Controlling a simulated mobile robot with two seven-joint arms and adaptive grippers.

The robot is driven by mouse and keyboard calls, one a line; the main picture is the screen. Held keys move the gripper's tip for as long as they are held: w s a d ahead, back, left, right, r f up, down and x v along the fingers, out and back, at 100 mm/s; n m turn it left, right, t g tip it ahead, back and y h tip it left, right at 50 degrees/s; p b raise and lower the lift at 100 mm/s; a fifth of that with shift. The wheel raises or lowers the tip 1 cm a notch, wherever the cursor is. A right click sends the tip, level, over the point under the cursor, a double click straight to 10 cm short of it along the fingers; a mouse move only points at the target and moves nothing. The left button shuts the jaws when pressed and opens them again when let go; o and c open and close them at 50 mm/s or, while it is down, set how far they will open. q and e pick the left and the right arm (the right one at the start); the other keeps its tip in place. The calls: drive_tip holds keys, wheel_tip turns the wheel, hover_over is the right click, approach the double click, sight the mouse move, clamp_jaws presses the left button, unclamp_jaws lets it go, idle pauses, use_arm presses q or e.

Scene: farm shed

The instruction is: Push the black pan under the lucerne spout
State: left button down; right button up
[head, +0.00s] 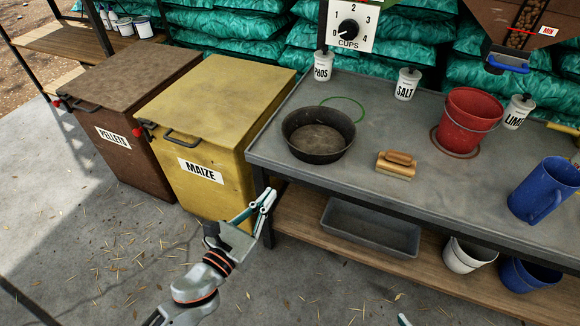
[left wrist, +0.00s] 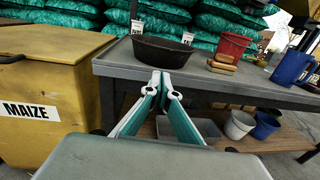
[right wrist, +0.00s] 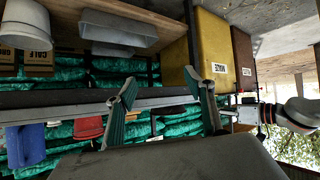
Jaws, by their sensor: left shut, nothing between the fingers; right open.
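The black pan (head: 319,135) stands upright near the left end of the grey bench (head: 440,190). A green ring (head: 345,108) is marked on the bench behind it, partly hidden by the pan. My left gripper (head: 268,197) is shut and empty, low in front of the bench's left corner and apart from the pan. In the left wrist view the pan (left wrist: 161,50) lies beyond its fingertips (left wrist: 160,78). My right gripper (right wrist: 158,85) is open and empty; only a tip shows at the head view's bottom edge. No lucerne label is readable.
A wooden-handled brush (head: 396,164) lies right of the pan. A red bucket (head: 468,120), a blue jug (head: 543,190) and labelled shakers (head: 407,84) stand on the bench. A hopper spout (head: 506,58) hangs upper right. The maize bin (head: 205,135) is left; the bench beside the brush is clear.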

sight(301, 154)
use_arm(q)
drive_tip(key=b+x, duration=0.1)
drive_tip(key=x, duration=1.2)
drive_tip(key=shift+w+d, duration=0.15)
drive_tip(key=shift+w, duration=0.15)
drive_tip(key=shift+w+r, duration=0.1)
use_arm(e)
drive_tip(key=shift+w+a+r, duration=0.55)
drive_tip(key=shift+a+r, duration=0.15)
drive_tip(key=shift+a, duration=0.05)
